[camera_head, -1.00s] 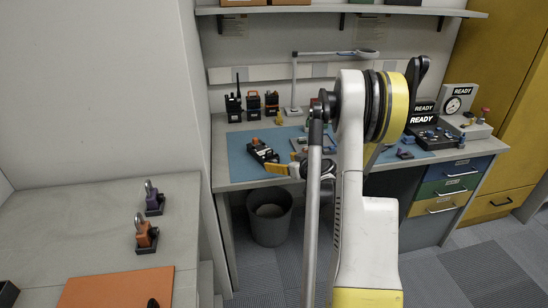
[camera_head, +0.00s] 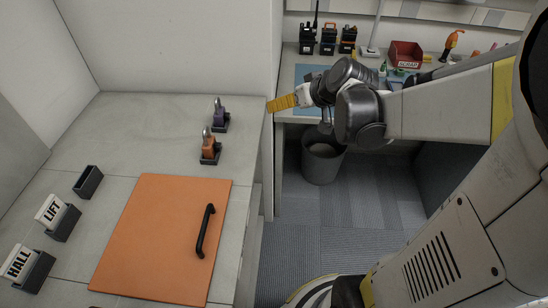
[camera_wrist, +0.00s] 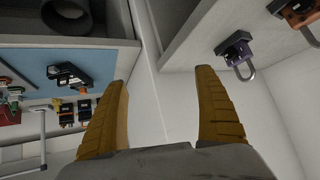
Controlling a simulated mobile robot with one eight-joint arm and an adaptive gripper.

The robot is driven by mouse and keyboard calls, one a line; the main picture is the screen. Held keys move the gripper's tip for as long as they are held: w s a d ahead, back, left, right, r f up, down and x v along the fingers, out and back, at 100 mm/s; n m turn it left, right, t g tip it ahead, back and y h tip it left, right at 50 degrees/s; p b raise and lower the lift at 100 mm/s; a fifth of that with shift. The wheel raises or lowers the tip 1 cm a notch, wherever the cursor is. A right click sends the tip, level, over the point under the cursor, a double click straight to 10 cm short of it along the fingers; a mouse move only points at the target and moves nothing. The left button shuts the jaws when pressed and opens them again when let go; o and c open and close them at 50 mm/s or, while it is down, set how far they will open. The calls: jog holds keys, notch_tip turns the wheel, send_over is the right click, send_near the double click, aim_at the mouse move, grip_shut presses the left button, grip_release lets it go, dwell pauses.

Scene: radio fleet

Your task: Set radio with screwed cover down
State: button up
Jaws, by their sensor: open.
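A dark radio (camera_wrist: 72,75) lies on the blue mat (camera_wrist: 35,60) of the workbench in the wrist view. I cannot tell whether its cover is screwed. In the head view it is hidden behind my arm, and only part of the mat (camera_head: 308,72) shows. My gripper (camera_head: 272,105) points left, above the gap between the bench and the left counter. In the wrist view my gripper (camera_wrist: 162,76) has its yellow fingers wide apart, with only pale wall between them. It is empty and apart from the radio.
Radios (camera_head: 328,40) stand at the bench's back by a red bin (camera_head: 405,55). The left counter (camera_head: 120,125) holds purple (camera_head: 220,120) and orange (camera_head: 209,150) padlocks, an orange board (camera_head: 160,235) with a black handle, and LIFT (camera_head: 52,212) and HALL (camera_head: 20,262) signs. A waste bin (camera_head: 322,160) stands below.

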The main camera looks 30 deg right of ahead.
jog(key=s+a+r+g, duration=0.1)
jog(key=s+a+g, duration=0.1)
jog(key=s+a, duration=1.2)
jog(key=s, duration=0.3)
jog(key=shift+s+r+n+g+h, duration=0.15)
jog(key=shift+r+n+g+h, duration=0.15)
jog(key=shift+h, duration=0.1)
